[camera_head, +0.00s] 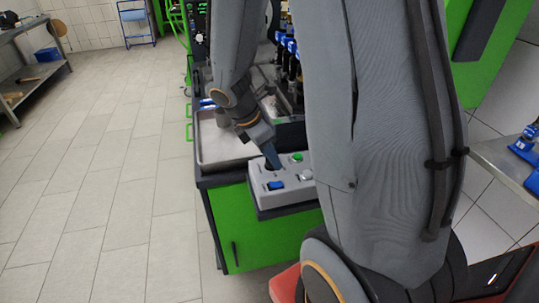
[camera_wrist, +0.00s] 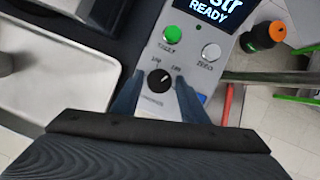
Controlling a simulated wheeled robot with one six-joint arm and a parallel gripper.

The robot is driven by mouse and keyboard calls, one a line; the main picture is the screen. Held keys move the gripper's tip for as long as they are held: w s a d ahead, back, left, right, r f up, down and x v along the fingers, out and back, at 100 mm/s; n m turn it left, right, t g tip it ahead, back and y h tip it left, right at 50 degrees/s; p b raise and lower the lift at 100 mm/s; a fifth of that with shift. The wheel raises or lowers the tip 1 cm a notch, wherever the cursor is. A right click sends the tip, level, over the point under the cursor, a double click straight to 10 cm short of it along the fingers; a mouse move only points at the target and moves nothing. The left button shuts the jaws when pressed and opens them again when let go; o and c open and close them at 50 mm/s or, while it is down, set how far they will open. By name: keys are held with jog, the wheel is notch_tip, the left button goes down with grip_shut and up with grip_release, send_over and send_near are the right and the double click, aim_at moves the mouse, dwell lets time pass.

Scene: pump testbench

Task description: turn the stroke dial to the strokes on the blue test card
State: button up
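The black dial (camera_wrist: 160,79) sits on the grey control panel (camera_wrist: 150,104), with small printed marks around it. Its white pointer line is tilted to the upper right in the wrist view; the marks are too blurred to read surely. My gripper (camera_wrist: 159,85) has one blue-grey finger on each side of the dial, with panel visible between fingers and knob. In the head view my gripper (camera_head: 272,160) points down at the panel (camera_head: 290,196) and largely hides the dial. A display (camera_wrist: 212,10) reads "READY" under a cut-off line ending "str". I cannot make out a blue test card.
A green button (camera_wrist: 173,34) and a white button (camera_wrist: 211,51) sit beyond the dial. A blue switch (camera_head: 276,185) is close beside it. A metal tray (camera_wrist: 40,75) lies to the left. My own arm hides much of the bench in the head view.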

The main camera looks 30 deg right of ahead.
jog(key=c, duration=0.7)
jog(key=shift+c, duration=0.2)
jog(key=m+g+p, duration=0.1)
jog(key=m, duration=0.2)
jog(key=m+g+p, duration=0.1)
jog(key=m+p, duration=0.1)
jog(key=shift+w+d+r+m+y, duration=0.1)
jog(key=shift+w+m+y, duration=0.1)
jog(key=shift+m+y, duration=0.15)
jog(key=m+g+y+p, duration=0.1)
jog(key=m, duration=0.5)
jog(key=shift+w+d+g+y+p, duration=0.1)
jog(key=shift+w+g+y+p, duration=0.1)
jog(key=shift+g+y+p, duration=0.2)
jog(key=shift+m, duration=0.25)
jog(key=o, duration=1)
jog(key=shift+o, duration=0.2)
